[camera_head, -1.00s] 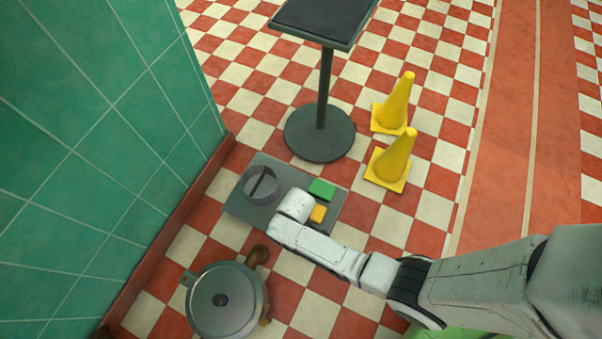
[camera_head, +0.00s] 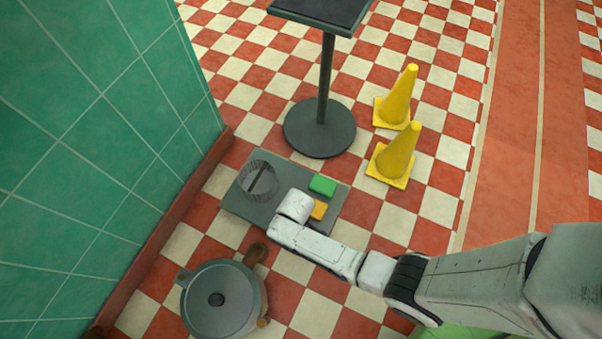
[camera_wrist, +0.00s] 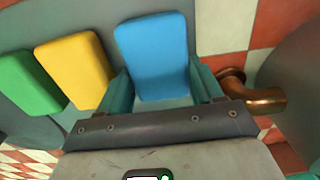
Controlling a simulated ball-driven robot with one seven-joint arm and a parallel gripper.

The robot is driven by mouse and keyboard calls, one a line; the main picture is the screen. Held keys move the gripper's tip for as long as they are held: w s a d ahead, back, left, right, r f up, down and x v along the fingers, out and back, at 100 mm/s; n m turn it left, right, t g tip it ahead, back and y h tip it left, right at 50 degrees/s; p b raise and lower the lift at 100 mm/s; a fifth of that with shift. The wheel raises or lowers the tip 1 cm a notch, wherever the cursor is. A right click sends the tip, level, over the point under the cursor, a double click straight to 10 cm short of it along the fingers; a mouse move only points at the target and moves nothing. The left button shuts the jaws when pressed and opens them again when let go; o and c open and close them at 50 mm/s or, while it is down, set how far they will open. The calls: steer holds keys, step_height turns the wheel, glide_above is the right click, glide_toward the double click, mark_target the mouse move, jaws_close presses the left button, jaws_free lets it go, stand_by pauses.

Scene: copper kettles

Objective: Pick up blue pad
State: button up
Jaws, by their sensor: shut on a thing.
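The blue pad (camera_wrist: 152,48) stands between the teal fingers of my gripper (camera_wrist: 161,88) in the wrist view, with one finger along each side. My gripper is shut on it. In the head view the blue pad and the fingers are hidden behind my white wrist, which is over the grey slab (camera_head: 238,207). I cannot tell whether the pad touches the slab.
A yellow-orange pad (camera_head: 319,209), a green pad (camera_head: 323,185) and a ribbed round grey piece (camera_head: 258,181) are on the slab. A lidded pot (camera_head: 217,298) stands in front, a pedestal table (camera_head: 320,130) and two yellow cones (camera_head: 397,152) behind. A green tiled wall (camera_head: 100,130) is left.

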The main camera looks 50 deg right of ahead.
steer(key=shift+c, duration=0.7)
steer(key=shift+r+p, duration=0.35)
steer(key=shift+r, duration=0.1)
steer(key=r+p, duration=0.2)
steer(key=r, duration=0.1)
steer(key=shift+s+a+r+p, duration=0.1)
steer(key=shift+s+r+p, duration=0.15)
steer(key=shift+s+p, duration=0.1)
steer(key=s+a+r+p, duration=0.4)
steer(key=s+r+p, duration=0.4)
steer(key=s, duration=0.4)
steer(key=shift+s+a+r, duration=0.2)
steer(key=shift+a+r, duration=0.1)
steer(key=shift+a, duration=0.05)
